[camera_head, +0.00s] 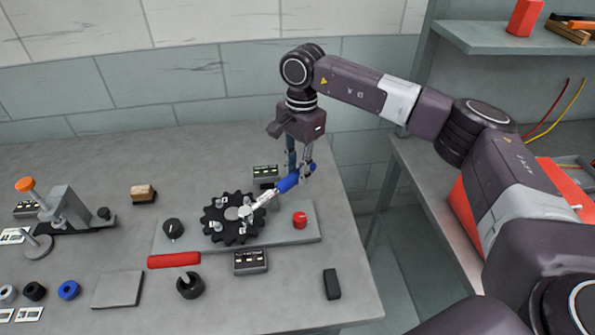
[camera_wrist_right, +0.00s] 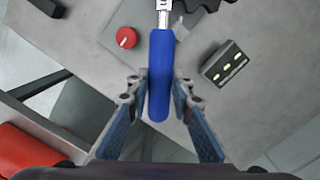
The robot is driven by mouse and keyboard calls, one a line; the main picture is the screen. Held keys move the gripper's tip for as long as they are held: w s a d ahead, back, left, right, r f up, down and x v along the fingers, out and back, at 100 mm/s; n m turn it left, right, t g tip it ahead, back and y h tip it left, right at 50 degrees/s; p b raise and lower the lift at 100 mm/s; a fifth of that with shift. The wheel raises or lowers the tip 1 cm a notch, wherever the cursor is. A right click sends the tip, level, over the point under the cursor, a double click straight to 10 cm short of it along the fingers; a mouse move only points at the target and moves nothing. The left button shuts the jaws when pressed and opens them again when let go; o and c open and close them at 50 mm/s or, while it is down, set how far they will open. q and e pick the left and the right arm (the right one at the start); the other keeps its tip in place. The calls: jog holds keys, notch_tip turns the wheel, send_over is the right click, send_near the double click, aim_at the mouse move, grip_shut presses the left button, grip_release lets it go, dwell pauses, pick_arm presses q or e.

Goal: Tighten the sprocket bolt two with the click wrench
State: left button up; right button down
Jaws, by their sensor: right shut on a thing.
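My right gripper (camera_head: 300,172) is shut on the blue handle of the click wrench (camera_head: 288,182). In the right wrist view the two fingers (camera_wrist_right: 158,90) stand on either side of the blue handle (camera_wrist_right: 160,65). The wrench's silver shaft runs down-left, and its head lies over the right part of the black toothed sprocket (camera_head: 211,235). Several silver bolts (camera_head: 218,227) stand on the sprocket. The wrench head covers the spot below it, so I cannot tell how it sits on a bolt. My left gripper is not in view.
The sprocket sits on a grey plate (camera_head: 285,234) with a black knob (camera_head: 173,229) and a red knob (camera_head: 300,220). A small box with indicators (camera_head: 250,262) stands in front, another (camera_head: 265,171) behind. A red-handled tool (camera_head: 174,260) lies left. The table's right edge is close.

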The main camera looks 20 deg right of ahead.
jog(key=shift+r+p, duration=0.85)
jog(key=shift+r, duration=1)
